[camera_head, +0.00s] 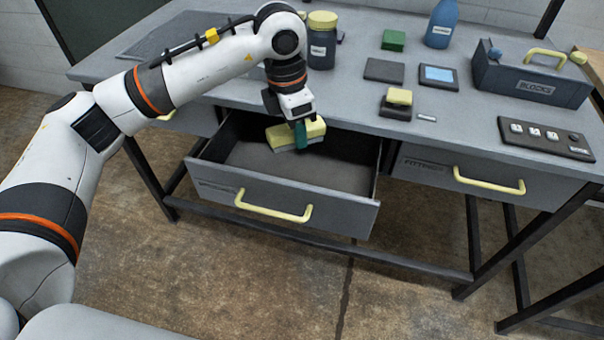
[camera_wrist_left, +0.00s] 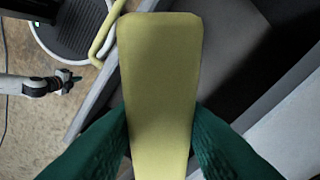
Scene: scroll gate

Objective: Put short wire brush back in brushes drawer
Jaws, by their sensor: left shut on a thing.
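The short wire brush (camera_head: 315,129) has a yellow top and a pale grey underside. My left gripper (camera_head: 300,134) is shut on it with green fingers on both sides, over the back part of the open drawer (camera_head: 342,208). The brush looks level; whether it touches the drawer floor I cannot tell. The drawer has a yellow handle and a label too blurred to read fully. In the left wrist view the brush (camera_wrist_left: 160,80) lies between the green fingers. What looks like my right gripper (camera_wrist_left: 66,78) shows small at that view's left; its jaws are unclear.
The drawer floor in view is bare. The fittings drawer (camera_head: 430,172) at right is shut. On the bench stand a blocks box (camera_head: 530,82), a blue bottle (camera_head: 441,25), a yellow-lidded jar (camera_head: 322,45), a small yellow-topped block (camera_head: 398,98) and a switch panel (camera_head: 545,140).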

